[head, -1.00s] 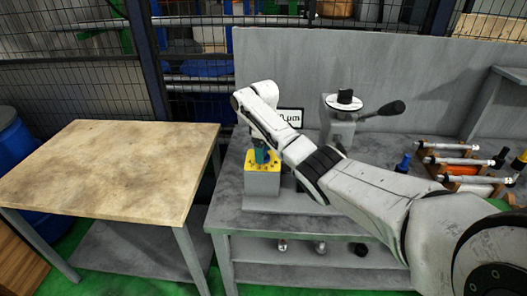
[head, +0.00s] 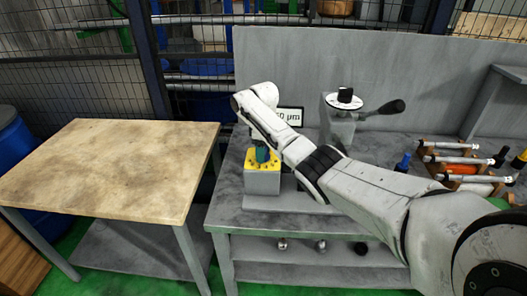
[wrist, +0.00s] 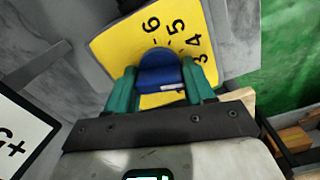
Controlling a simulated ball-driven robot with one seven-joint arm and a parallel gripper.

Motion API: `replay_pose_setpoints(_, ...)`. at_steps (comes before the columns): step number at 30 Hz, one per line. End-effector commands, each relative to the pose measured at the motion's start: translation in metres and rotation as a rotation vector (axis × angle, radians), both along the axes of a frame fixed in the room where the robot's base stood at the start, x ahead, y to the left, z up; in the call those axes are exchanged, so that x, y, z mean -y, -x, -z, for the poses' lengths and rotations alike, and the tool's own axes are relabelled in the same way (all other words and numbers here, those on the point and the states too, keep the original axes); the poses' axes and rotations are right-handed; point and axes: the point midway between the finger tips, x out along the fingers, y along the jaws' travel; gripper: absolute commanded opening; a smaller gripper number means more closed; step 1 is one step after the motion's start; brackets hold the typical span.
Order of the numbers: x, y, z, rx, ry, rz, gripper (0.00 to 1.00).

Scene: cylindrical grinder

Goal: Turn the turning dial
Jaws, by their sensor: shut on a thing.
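The turning dial is a blue knob (wrist: 160,72) on a yellow plate (wrist: 115,42) with black numbers, of which 6 and 5 read clearly. The yellow plate (head: 251,158) tops a grey box (head: 262,182) on the left front of the grey bench in the head view. My gripper (head: 262,154), with teal fingers, reaches down to this plate from above. In the wrist view my gripper (wrist: 162,82) is shut on the blue knob, one finger on each side. The knob's lower part and part of the scale are hidden by the fingers and the gripper body.
A display (head: 290,115) reading in µm stands behind my arm, partly hidden. To its right is a grey unit (head: 340,127) with a black knob and a lever. Racked tools (head: 450,160) lie on the right. A wooden-topped table (head: 105,170) stands left.

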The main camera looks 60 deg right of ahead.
Motion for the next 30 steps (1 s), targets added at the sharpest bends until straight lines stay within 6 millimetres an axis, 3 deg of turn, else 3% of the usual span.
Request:
replay_pose_setpoints(10, -0.0002, 0.0013, -0.0006, -0.004, -0.004, 0.074, 0.23)
replay_pose_setpoints(30, -0.0009, 0.0019, 0.0006, -0.006, -0.003, 0.475, 0.23)
